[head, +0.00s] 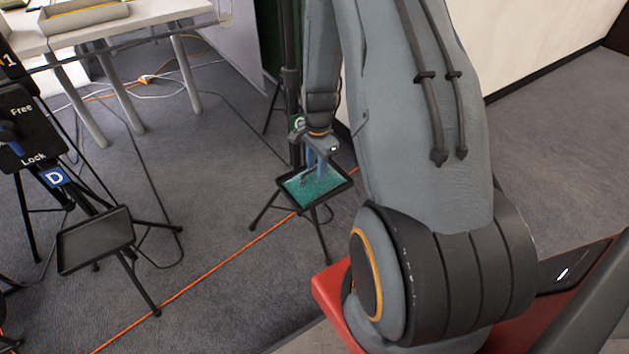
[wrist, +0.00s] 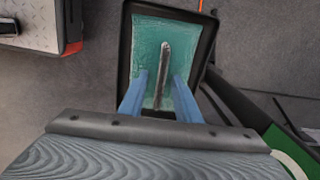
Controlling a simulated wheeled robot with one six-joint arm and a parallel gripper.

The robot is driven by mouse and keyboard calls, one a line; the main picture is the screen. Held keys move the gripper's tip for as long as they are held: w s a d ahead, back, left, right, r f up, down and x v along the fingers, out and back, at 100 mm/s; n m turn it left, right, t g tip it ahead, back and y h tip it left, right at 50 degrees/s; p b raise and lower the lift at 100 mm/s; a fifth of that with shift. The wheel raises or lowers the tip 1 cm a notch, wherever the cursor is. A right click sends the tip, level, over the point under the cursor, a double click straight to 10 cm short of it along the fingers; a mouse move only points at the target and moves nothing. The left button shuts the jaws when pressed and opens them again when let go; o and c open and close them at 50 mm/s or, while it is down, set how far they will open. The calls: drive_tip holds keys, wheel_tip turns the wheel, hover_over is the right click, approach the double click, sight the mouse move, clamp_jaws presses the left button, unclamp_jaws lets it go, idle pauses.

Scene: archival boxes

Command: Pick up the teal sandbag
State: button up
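The teal sandbag (head: 326,188) lies in a small black tray (head: 290,205) on a tripod stand. In the wrist view the teal sandbag (wrist: 146,42) fills most of the tray (wrist: 124,60), and a dark grey strap or handle (wrist: 164,62) runs along its middle. My gripper (head: 312,176) points down over the tray. In the wrist view my gripper (wrist: 160,76) is open, with its blue fingers apart on either side of the strap. A gap shows between each finger and the strap. I cannot tell whether the fingertips touch the bag.
Another tripod with a dark, empty tray (head: 96,240) stands at the left, near a black sign (head: 25,125) reading Free and Lock. A white table (head: 140,14) is at the back left. A black pole (head: 291,80) rises behind the sandbag's stand. An orange cable (head: 215,265) crosses the carpet.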

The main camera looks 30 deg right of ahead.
drive_tip(key=c, duration=0.7)
clamp_jaws()
drive_tip(key=shift+s, duration=0.1)
idle(0.6)
